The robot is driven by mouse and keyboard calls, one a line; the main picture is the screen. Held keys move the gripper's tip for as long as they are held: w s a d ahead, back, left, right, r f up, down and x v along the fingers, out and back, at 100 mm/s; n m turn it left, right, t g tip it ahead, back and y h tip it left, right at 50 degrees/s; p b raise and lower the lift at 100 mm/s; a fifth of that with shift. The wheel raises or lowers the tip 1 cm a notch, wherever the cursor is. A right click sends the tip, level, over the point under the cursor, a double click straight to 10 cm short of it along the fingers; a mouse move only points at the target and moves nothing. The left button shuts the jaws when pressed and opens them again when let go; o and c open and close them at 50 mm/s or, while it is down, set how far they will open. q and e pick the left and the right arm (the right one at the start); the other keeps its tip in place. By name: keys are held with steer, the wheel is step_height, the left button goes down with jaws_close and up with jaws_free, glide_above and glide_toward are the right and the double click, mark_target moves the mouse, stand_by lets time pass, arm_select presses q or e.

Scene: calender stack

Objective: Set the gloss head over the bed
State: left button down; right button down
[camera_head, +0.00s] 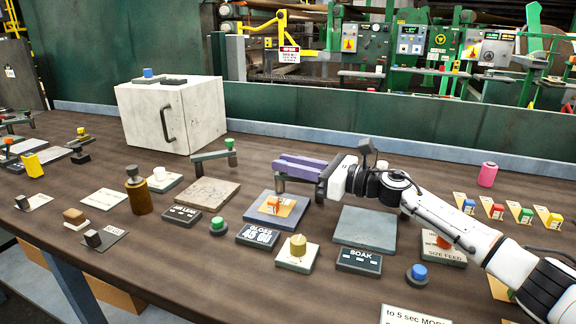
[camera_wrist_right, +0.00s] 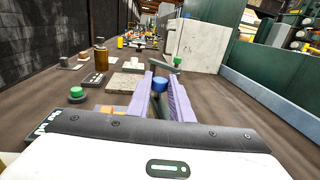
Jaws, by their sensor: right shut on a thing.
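The gloss head is a dark grey arm (camera_head: 296,179) on a short post at the back of a blue-grey bed plate (camera_head: 262,217). An orange swatch (camera_head: 288,210) with a small red-orange piece lies on the plate. The gloss readout (camera_head: 257,235) stands in front. My right gripper (camera_head: 278,164) has purple fingers and is shut on the head's blue knob (camera_wrist_right: 160,84), seen between them in the wrist view. In the head view the fingers hide the knob. I cannot tell whether the arm hangs fully over the swatch. My left gripper is not in view.
A similar arm with a green knob (camera_head: 230,144) stands beside a speckled plate (camera_head: 206,194) to the left. A bare grey plate (camera_head: 365,230) and the soak readout (camera_head: 359,260) are to the right. A white cabinet (camera_head: 168,115) and brown bottle (camera_head: 138,193) stand further left.

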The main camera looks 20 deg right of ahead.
steer(key=c, duration=1.6)
jaws_free()
steer(key=shift+r, duration=0.15)
steer(key=shift+r, duration=0.45)
steer(key=shift+r+p, duration=0.9)
steer(key=shift+r, duration=3.6)
